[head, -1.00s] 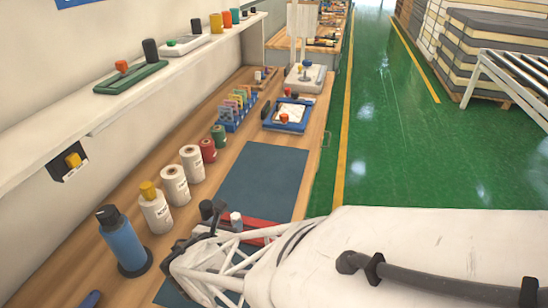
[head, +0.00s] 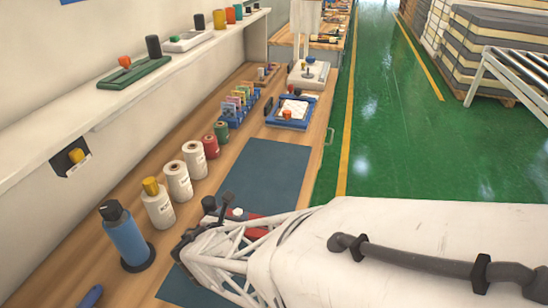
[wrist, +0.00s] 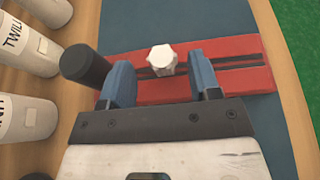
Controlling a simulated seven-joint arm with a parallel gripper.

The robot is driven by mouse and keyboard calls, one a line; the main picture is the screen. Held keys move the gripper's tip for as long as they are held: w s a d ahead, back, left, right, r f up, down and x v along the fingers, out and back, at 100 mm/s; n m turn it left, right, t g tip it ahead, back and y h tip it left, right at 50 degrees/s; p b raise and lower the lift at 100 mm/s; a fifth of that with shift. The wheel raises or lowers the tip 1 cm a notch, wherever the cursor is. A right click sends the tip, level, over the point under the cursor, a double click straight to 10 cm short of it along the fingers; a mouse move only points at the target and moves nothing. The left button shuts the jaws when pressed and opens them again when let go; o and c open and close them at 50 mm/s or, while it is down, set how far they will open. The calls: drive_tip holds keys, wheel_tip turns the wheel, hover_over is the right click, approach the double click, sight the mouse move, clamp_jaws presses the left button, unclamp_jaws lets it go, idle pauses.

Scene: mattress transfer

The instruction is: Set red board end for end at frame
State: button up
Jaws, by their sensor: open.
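The red board (wrist: 240,62) lies on the dark blue mat, with a dark lengthwise slot in it. A white faceted knob (wrist: 162,60) stands up from it, and a black cylindrical post (wrist: 85,65) stands at its left end. My gripper (wrist: 161,75) is open, its two blue fingers on either side of the knob with gaps visible. I cannot tell how high the fingertips are above the board. In the head view, my arm covers much of the red board (head: 264,217), and the fingers are hidden. I cannot make out a frame clearly.
The mat (head: 262,170) is clear beyond the board. White spools (head: 178,181), a yellow-capped bottle (head: 157,205) and a blue bottle (head: 124,238) stand along the bench's left side. A blue tray (head: 291,112) sits farther back. Green floor lies to the right.

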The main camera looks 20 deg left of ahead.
sight(237, 212)
drive_tip(key=shift+x, duration=2.55)
clamp_jaws()
